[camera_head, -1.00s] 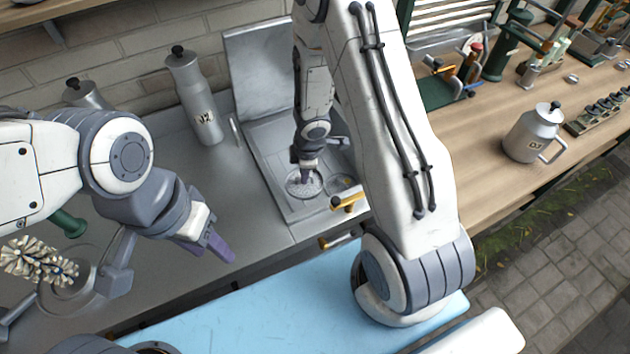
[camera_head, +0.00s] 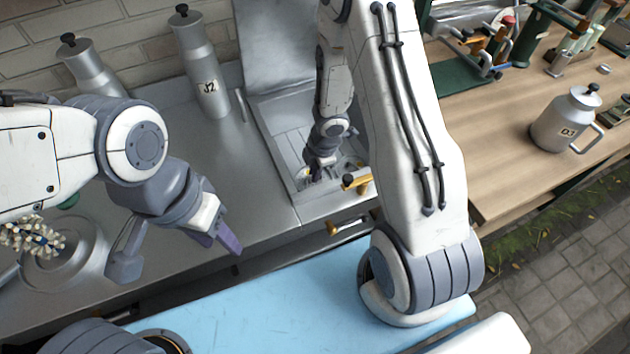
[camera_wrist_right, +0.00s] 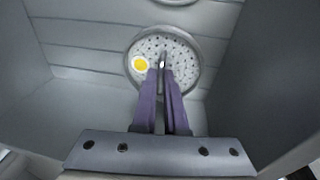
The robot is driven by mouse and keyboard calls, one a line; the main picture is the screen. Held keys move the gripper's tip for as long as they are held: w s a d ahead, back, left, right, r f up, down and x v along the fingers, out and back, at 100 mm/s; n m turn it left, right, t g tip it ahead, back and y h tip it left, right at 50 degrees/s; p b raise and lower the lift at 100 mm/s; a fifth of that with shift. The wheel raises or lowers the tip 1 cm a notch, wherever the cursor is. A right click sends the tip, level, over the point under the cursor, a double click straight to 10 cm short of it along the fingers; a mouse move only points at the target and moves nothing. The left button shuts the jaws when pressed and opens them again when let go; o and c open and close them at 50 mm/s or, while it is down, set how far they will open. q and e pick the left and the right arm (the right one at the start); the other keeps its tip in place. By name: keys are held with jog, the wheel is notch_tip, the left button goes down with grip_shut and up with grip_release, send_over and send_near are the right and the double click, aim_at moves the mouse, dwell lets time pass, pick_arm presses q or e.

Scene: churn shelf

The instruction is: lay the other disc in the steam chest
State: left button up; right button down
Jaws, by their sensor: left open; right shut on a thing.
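The steam chest (camera_head: 318,200) is a steel box let into the counter, its lid (camera_head: 280,45) standing open at the back. My right gripper (camera_wrist_right: 162,70) reaches down inside it, shut on the upright stem of a round perforated disc (camera_wrist_right: 185,62) with a yellow dot. The disc is low in the chest; I cannot tell whether it touches the floor. Another round piece (camera_wrist_right: 175,1) is cut off by the top edge of the right wrist view. My left gripper (camera_head: 227,240) is open and empty over the counter.
Steel churns (camera_head: 203,80) (camera_head: 90,68) stand on the counter left of the chest. A brass-coloured handle (camera_head: 356,182) is at the chest's front right. A lidded can (camera_head: 566,120) stands on the wooden bench. A round pan (camera_head: 62,255) with a bristly brush lies at left.

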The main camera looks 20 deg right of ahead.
notch_tip(320, 180, down, 3)
jog(key=shift+r+b, duration=0.2)
jog(key=shift+b, duration=0.55)
pick_arm(q)
notch_tip(320, 180, down, 2)
jog(key=shift+f, duration=0.1)
pick_arm(e)
jog(key=shift+r, duration=0.15)
jog(key=c, duration=1)
grip_release()
pick_arm(q)
jog(key=shift+f, duration=0.1)
pick_arm(e)
jog(key=shift+o, duration=0.2)
